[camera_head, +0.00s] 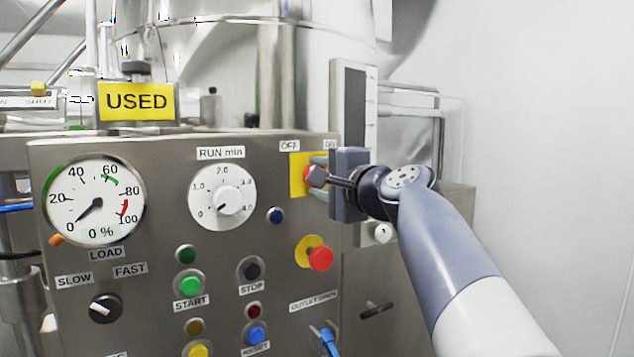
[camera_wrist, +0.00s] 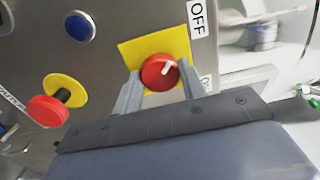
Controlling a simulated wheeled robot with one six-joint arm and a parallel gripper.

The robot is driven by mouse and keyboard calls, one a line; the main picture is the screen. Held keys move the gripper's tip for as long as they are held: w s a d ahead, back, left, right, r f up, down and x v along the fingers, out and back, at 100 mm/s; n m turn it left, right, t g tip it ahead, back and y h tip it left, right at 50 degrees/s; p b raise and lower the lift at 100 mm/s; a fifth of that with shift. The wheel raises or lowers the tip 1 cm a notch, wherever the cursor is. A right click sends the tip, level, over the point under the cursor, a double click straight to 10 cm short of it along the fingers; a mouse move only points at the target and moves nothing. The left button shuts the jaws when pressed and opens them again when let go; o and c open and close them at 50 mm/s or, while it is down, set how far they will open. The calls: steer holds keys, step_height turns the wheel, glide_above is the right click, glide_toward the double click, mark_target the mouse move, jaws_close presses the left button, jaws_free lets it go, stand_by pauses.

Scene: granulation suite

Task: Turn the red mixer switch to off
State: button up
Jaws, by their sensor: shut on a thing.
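The red mixer switch (camera_wrist: 159,73) is a round red knob on a yellow square plate (camera_wrist: 128,50). The head view also shows the switch (camera_head: 314,177), partly covered by my gripper (camera_head: 318,174). In the wrist view, the fingers of my gripper (camera_wrist: 161,84) lie on opposite sides of the knob and are shut on it. The knob's white mark slants up and right in the wrist view, toward the OFF label (camera_wrist: 197,18).
A red mushroom button (camera_head: 320,258) on a yellow disc sticks out below the switch. A blue button (camera_head: 275,215) and the RUN min dial (camera_head: 222,196) are to its left. A load gauge (camera_head: 96,200) is farther left.

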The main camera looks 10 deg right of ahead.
stand_by(0.3)
steer(key=o, duration=1)
steer(key=shift+c, duration=0.2)
steer(key=b+v, duration=0.1)
steer(key=v, duration=0.9)
steer(key=shift+s, duration=0.4)
steer(key=shift+w, duration=0.15)
steer(key=p+x, duration=0.1)
steer(key=x, duration=0.9)
steer(key=shift+w, duration=0.25)
